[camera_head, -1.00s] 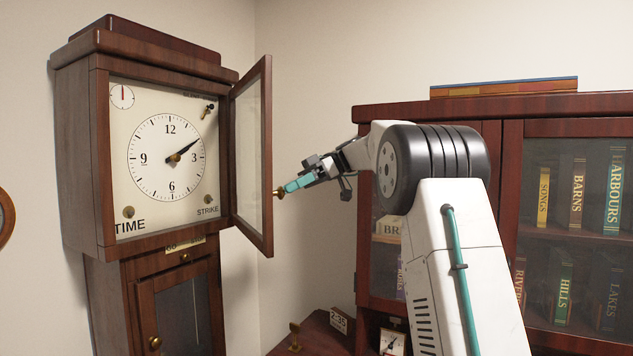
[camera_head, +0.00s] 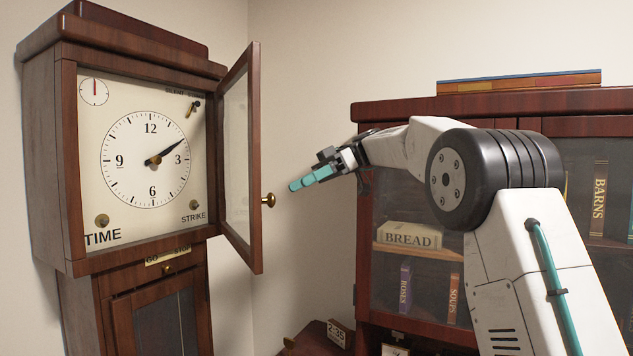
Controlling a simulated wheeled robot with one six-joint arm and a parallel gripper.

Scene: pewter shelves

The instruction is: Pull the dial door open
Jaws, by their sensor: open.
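The dial door (camera_head: 256,160) of the tall wooden clock stands swung wide open on its hinges at the right of the clock case. A brass knob (camera_head: 268,200) sticks out from its outer face. The white dial (camera_head: 125,200) behind it is uncovered. My gripper (camera_head: 297,184), with teal fingertips, is to the right of the knob and a little above it in the picture. It is apart from the knob and holds nothing. The gap between its fingers is hard to see from this angle.
A dark red bookcase (camera_head: 490,108) with glass doors stands at the right, behind my arm. Books (camera_head: 520,82) lie on its top. Bare wall shows between the clock and bookcase.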

